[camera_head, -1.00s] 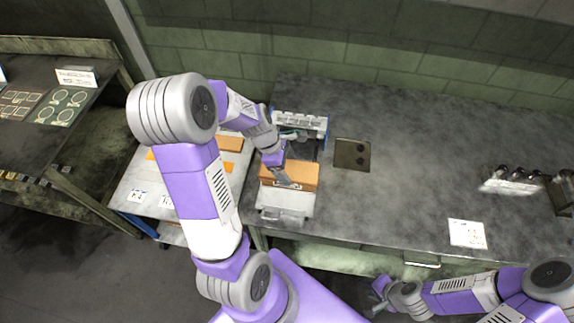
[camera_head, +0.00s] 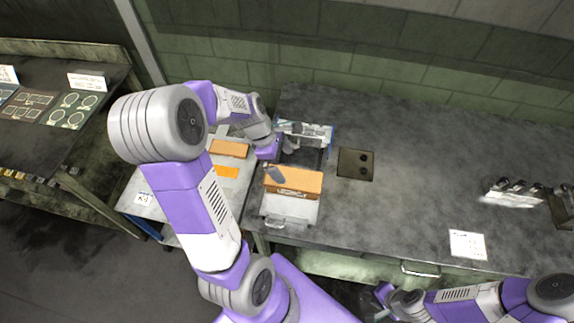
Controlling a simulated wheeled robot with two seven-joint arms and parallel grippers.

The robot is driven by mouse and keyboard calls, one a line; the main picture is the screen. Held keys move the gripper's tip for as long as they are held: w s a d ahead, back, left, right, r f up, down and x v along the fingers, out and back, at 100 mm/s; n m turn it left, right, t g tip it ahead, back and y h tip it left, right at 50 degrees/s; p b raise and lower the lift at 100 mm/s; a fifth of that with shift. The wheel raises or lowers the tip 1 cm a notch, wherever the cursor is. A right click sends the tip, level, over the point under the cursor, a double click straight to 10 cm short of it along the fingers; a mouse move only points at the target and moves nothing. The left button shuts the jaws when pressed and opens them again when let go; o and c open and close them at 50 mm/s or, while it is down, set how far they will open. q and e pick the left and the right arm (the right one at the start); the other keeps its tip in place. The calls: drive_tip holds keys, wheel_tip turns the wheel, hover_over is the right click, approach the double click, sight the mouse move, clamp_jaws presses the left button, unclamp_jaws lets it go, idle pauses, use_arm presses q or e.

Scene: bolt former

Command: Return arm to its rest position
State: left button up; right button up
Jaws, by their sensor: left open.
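My left arm reaches in from the left and bends over the bolt former. Its gripper (camera_head: 283,160) is open above the back edge of an orange-brown block, and I see nothing between its fingers. The orange-brown block (camera_head: 300,183) lies on the front part of the white and grey bolt former (camera_head: 290,209), which stands on the dark workbench. My right gripper (camera_head: 381,299) is low at the bottom, in front of the bench, and its fingers are too small to read.
A dark plate with two holes (camera_head: 355,164) lies right of the machine. A white paper (camera_head: 467,244) and a rack of dark-topped items (camera_head: 515,191) are further right. The middle of the bench (camera_head: 425,190) is clear.

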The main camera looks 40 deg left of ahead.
use_arm(q)
drive_tip(key=shift+r, duration=0.3)
use_arm(e)
drive_tip(key=shift+r, duration=0.1)
